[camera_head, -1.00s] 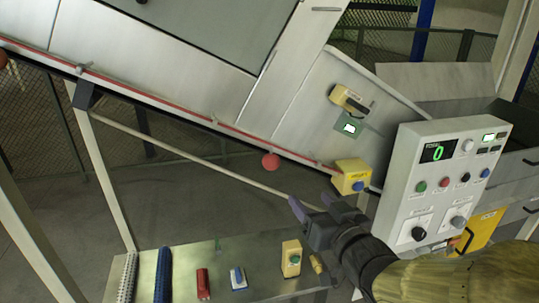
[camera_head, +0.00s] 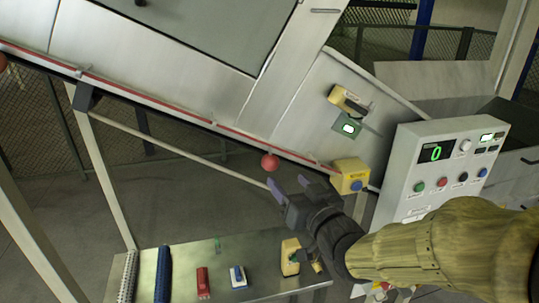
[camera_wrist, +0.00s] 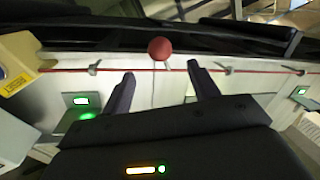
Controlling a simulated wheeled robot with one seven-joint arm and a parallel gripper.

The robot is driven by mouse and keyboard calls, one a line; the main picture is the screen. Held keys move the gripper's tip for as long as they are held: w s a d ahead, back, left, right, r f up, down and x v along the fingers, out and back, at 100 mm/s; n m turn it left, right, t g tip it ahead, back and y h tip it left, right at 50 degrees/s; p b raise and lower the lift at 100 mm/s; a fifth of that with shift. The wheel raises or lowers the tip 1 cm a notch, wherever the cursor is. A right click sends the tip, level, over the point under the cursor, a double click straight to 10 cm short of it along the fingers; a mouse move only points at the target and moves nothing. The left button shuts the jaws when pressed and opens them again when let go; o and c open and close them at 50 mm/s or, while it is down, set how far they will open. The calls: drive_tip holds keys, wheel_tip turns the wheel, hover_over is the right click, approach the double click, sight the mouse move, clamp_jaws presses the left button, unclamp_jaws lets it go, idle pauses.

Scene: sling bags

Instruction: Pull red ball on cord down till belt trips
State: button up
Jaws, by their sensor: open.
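The red ball (camera_head: 270,162) hangs just below the red cord (camera_head: 227,132), which runs along the side of the sloping conveyor. It also shows in the wrist view (camera_wrist: 160,48), centred beyond and between my two fingers. My gripper (camera_head: 288,186) is open and empty, below and slightly right of the ball in the head view. In the wrist view the fingertips (camera_wrist: 161,77) are apart, and the ball does not appear to touch them. The cord (camera_wrist: 205,70) looks straight, and a yellow switch box (camera_head: 351,176) sits at its right end.
A metal shelf (camera_head: 215,255) with several small items lies below my gripper. A slanted brace (camera_head: 180,152) runs behind. Open floor shows between brace and shelf.

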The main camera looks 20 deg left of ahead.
sight(268, 159)
drive_tip(key=p+x, duration=0.4)
drive_tip(key=x, duration=0.7)
drive_tip(key=shift+a+r, duration=0.1)
drive_tip(key=shift+w+a, duration=0.4)
drive_tip(key=shift+w, duration=0.1)
clamp_jaws()
wheel_tip(268, 159, down, 4)
drive_tip(key=b, duration=0.4)
drive_tip(key=shift+f+b, duration=0.25)
drive_tip(key=shift+b, duration=0.05)
unclamp_jaws()
